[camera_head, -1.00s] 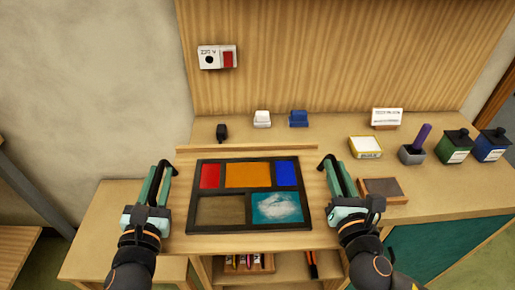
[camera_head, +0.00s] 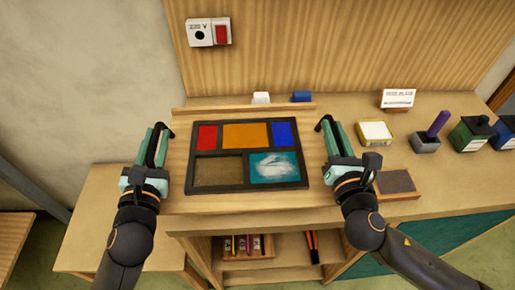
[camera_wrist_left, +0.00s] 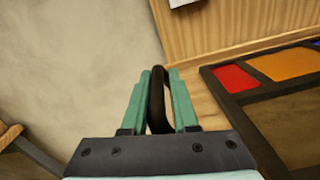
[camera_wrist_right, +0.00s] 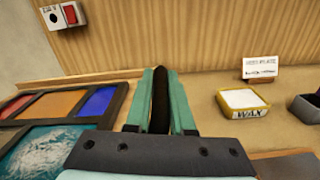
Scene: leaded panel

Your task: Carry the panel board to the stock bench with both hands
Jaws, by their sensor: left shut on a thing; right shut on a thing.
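The panel board (camera_head: 179,178) is a pale wooden board with a rail along its back edge. On it lies a dark frame (camera_head: 247,184) with red, orange, blue and cloudy teal panes; its lower-left opening shows brown. My left gripper (camera_head: 158,145) is shut on the board's dark left handle (camera_wrist_left: 157,100). My right gripper (camera_head: 332,140) is shut on the dark right handle (camera_wrist_right: 160,100). The board looks raised above the bench and roughly level. Its rail partly hides the small blocks behind. Which bench is the stock bench is unclear.
The bench (camera_head: 440,110) behind holds a wax tin (camera_head: 375,132), a sign (camera_head: 397,98), a grey pot (camera_head: 426,143), dark jars and a grey slab (camera_head: 396,182). Shelves below hold coloured sticks (camera_head: 242,244). A lower wooden surface (camera_head: 95,225) is at left.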

